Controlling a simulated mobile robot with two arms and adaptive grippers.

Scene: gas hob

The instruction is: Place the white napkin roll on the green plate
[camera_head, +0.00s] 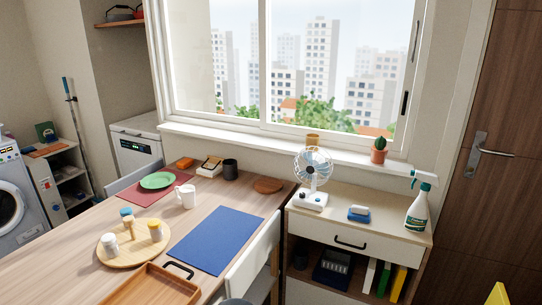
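The green plate (158,180) lies on a red placemat (180,192) at the far left of the wooden table, and its top looks empty. I cannot clearly make out a white napkin roll. A small white item with brown parts (210,166) lies at the table's back edge, too small to identify. Neither of my grippers is in view.
On the table (60,262) are a white mug (186,196), a dark cup (230,168), a round board with several shakers (133,253), a blue mat (216,240) and a wooden tray (150,288). A white chair (254,258) stands against the right side.

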